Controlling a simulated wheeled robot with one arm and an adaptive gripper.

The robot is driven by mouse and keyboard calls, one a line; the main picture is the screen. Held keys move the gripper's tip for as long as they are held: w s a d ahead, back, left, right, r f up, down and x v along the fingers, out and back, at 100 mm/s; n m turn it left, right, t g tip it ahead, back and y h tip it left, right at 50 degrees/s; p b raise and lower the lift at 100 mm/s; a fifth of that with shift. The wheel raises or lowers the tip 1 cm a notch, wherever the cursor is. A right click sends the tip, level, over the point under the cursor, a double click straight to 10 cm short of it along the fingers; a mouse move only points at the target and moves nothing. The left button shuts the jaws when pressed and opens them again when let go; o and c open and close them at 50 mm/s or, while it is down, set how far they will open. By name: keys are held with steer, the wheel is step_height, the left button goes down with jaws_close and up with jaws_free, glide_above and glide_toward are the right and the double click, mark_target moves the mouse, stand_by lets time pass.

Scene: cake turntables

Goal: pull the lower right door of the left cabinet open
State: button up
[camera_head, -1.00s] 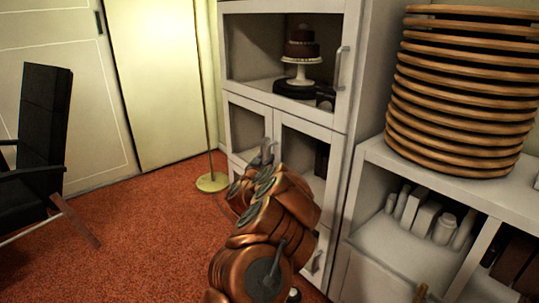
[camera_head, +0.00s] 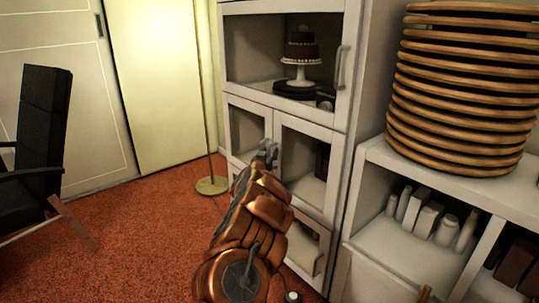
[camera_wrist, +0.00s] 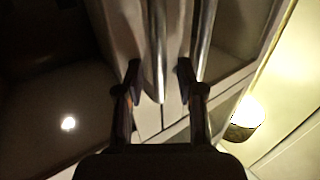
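The left cabinet (camera_head: 340,75) is white with glass-paned doors. Its lower right door (camera_head: 308,128) looks shut, with my copper-coloured arm in front of part of it. My gripper (camera_head: 268,153) is at the seam between the two lower doors. In the wrist view my gripper (camera_wrist: 159,82) is open, with its dark fingers on either side of a metal bar handle (camera_wrist: 157,45). Gaps show between the bar and both fingers. This looks like the right door's handle. A second bar handle (camera_wrist: 205,45) lies just outside the right finger.
A lower shelf unit (camera_head: 370,220) with a stack of wooden rings (camera_head: 462,95) stands at the right. A lamp base (camera_head: 212,186) stands on the floor left of the cabinet. A black chair (camera_head: 42,135) is far left. Red carpet (camera_head: 145,235) between them is clear.

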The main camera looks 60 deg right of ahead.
stand_by(0.3)
steer(key=shift+d, duration=0.1)
jaws_close()
stand_by(0.4)
